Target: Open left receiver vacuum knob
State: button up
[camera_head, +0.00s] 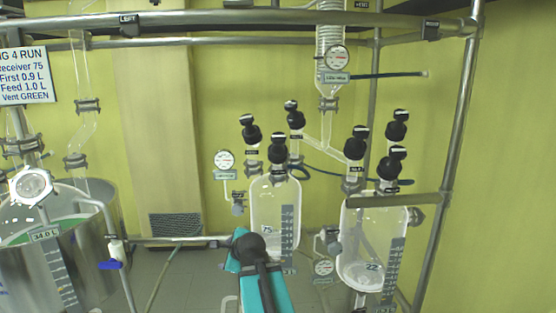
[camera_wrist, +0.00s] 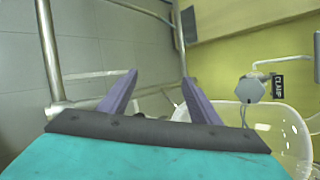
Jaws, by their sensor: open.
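The left receiver (camera_head: 264,198) is a clear glass vessel with a blue scale, left of a similar right receiver (camera_head: 362,240). Black knobs on glass stems stand above it, one at the left (camera_head: 250,132), one in the middle (camera_head: 278,154) and one at the upper right (camera_head: 294,117). Their tags are too small to read, so I cannot tell which is the vacuum knob. My gripper (camera_wrist: 159,76) is open and empty in the wrist view, apart from any knob. In the head view my teal and black arm hides the gripper, below the left receiver.
A grey faceted fitting (camera_wrist: 250,89) with a dark tag is right of my fingers. A gauge (camera_head: 225,160) hangs left of the left receiver. Metal rails cross the top. A steel vessel (camera_head: 85,250) stands left. The floor between it and my arm looks fairly clear.

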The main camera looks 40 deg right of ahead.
jog(key=s+d+r+m+t+h, duration=0.1)
jog(key=s+d+r+m+h, duration=0.15)
jog(key=d+r, duration=0.45)
jog(key=s+d+r+m+t+h, duration=0.1)
jog(key=d+r+m+t, duration=0.2)
jog(key=r, duration=0.9)
jog(key=m+t+h+p, duration=0.1)
jog(key=m+h, duration=0.3)
jog(key=m, duration=0.5)
send_near(276, 134)
jog(key=shift+s+d+f+n, duration=0.25)
jog(key=shift+s+d+f, duration=0.05)
jog(key=shift+s+d, duration=0.1)
jog(key=shift+w, duration=0.2)
jog(key=shift+p+x, duration=1.75)
jog(key=shift+x, duration=4.95)
jog(key=shift+a+f, duration=0.1)
jog(key=shift+f, duration=0.05)
